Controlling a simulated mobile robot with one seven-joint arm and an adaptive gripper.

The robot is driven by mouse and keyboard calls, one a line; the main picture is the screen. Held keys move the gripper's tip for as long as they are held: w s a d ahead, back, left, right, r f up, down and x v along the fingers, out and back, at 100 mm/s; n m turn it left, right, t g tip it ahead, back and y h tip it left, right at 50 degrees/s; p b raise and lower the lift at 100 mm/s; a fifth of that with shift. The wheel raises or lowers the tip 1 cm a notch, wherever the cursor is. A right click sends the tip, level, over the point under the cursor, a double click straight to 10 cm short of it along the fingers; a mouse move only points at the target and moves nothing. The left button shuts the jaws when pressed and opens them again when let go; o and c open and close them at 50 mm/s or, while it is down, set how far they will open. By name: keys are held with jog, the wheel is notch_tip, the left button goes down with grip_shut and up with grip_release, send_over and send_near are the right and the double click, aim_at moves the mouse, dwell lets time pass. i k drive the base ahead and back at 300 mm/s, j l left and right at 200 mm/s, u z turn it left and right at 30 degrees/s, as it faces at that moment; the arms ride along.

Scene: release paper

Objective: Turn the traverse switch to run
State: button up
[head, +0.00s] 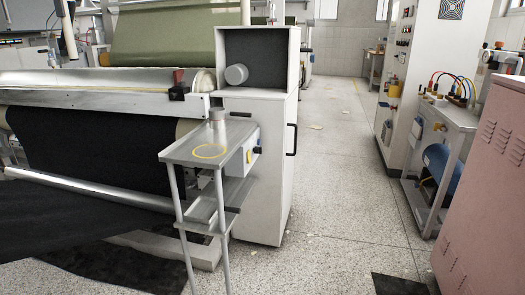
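A small light control box (238,163) sits at the right side of the small grey metal stand (185,152), against the tall white cabinet. Its right side carries a dark knob (258,150) and a yellow part (249,156). This may be the traverse switch, but no label is legible and the knob's position is too small to tell. My gripper is not in view.
A fabric machine with black cloth (85,150) stands left. A pink cabinet (487,190) and a cabled bench (450,112) stand right. The speckled floor (335,190) between is mostly clear.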

aim_at(257, 150)
jog(key=i+l+z, duration=0.1)
jog(key=i+l, duration=0.2)
jog(key=i, duration=0.2)
jog(key=i+l, duration=0.25)
jog(key=i, duration=0.3)
jog(key=i+l+z, duration=0.15)
jog(key=i, duration=0.35)
jog(key=i+l+z, duration=0.1)
jog(key=i+l, duration=0.2)
jog(key=i, duration=0.25)
